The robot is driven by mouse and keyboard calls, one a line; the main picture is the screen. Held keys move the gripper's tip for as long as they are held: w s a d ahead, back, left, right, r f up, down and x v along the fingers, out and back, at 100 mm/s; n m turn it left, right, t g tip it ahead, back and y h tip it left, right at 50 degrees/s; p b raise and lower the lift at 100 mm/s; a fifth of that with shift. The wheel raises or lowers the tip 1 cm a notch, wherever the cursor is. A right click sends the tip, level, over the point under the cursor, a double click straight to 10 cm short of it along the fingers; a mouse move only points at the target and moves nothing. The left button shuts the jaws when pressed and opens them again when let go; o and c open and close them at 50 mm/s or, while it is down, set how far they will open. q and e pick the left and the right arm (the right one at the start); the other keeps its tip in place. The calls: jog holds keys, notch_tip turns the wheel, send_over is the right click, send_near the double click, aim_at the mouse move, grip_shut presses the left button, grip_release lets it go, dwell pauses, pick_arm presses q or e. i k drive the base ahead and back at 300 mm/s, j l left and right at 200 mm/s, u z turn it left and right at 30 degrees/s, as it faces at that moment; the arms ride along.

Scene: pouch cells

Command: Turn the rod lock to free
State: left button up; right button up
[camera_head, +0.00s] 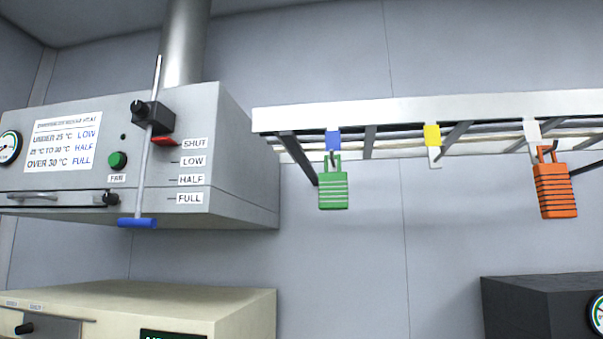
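A thin grey rod (148,165) runs nearly upright down the front of a grey metal hood box, with a blue crosswise handle (137,222) at its lower end. The rod passes through a black block with a knob, the rod lock (152,114), on the hood's upper front. A red pointer (163,141) beside the rod sits level with the SHUT label (194,143). LOW, HALF and FULL labels follow below it. I cannot tell the lock knob's setting. Neither of my grippers is in view.
The hood (230,150) carries a printed chart (66,142), a green FAN button (118,159) and a gauge (8,147). A white overhead rack (430,108) holds a green padlock (333,190) and an orange padlock (556,190). A cream cabinet (200,298) and dark box (520,300) stand below.

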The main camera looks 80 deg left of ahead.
aim_at(142, 111)
jog(key=u, duration=3.65)
